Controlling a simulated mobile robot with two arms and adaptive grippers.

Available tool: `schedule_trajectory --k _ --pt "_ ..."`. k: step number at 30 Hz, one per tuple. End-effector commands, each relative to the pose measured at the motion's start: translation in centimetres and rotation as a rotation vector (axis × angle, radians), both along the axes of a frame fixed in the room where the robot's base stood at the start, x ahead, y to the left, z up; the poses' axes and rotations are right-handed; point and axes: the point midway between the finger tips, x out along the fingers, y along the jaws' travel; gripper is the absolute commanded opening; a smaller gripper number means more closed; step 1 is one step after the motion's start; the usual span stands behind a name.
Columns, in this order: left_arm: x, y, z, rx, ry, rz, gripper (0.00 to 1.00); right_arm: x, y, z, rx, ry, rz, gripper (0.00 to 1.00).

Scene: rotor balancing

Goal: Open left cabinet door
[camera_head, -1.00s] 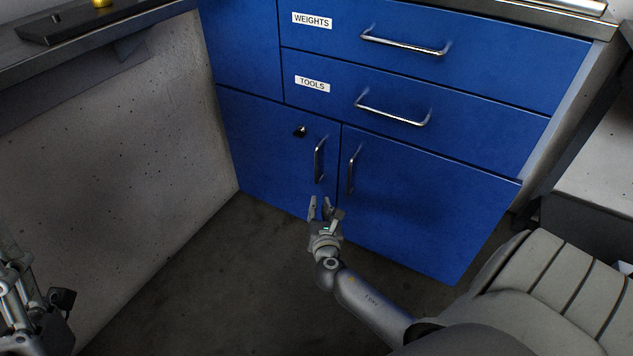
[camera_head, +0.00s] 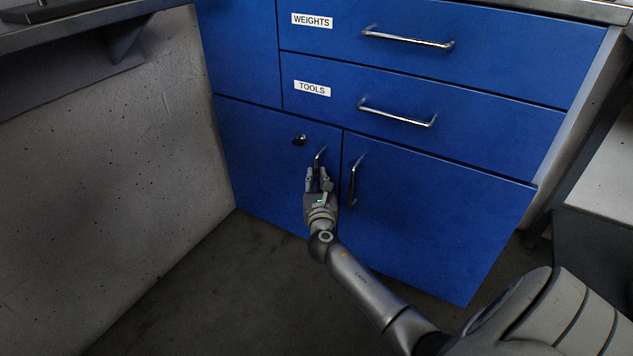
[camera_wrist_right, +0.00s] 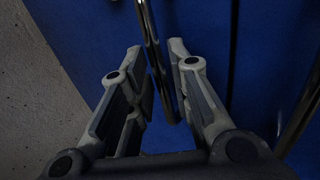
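The left cabinet door (camera_head: 262,165) is blue and shut, with a black lock knob (camera_head: 299,140) near its upper right. Its upright metal handle (camera_head: 319,157) is partly hidden behind my right gripper (camera_head: 319,180). In the right wrist view the handle (camera_wrist_right: 152,45) runs down between the two spread fingers of my right gripper (camera_wrist_right: 160,52). The gripper is open around the handle's line; I cannot tell whether a finger touches it. My left gripper is not in view.
The right cabinet door (camera_head: 430,210) is shut, and its handle (camera_head: 354,180) is close to my right gripper. Shut drawers labelled TOOLS (camera_head: 312,88) and WEIGHTS (camera_head: 312,21) are above. A concrete wall (camera_head: 110,200) bounds the left; dark floor (camera_head: 240,290) lies clear in front.

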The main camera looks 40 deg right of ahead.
Motion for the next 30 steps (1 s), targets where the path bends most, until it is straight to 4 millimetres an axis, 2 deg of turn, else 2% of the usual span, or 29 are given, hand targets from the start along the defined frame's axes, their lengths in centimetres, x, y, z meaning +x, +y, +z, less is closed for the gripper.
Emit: schedule_trajectory --k 5,14,15,19,30 --pt "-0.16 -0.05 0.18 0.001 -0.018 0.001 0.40 1.14 -0.76 -0.05 0.002 -0.001 -0.001 0.19" --pt "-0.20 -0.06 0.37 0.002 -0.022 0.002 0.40 1.31 -0.91 0.00 0.001 0.000 -0.001 0.19" --pt "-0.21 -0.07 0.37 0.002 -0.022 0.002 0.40 1.31 -0.91 0.00 0.001 0.000 0.000 0.18" --pt "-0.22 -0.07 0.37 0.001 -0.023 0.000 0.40 1.31 -0.90 0.00 0.001 0.000 0.000 0.01" --pt "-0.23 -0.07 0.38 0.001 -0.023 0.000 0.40 1.29 -0.79 -0.02 0.002 0.000 -0.002 0.00"
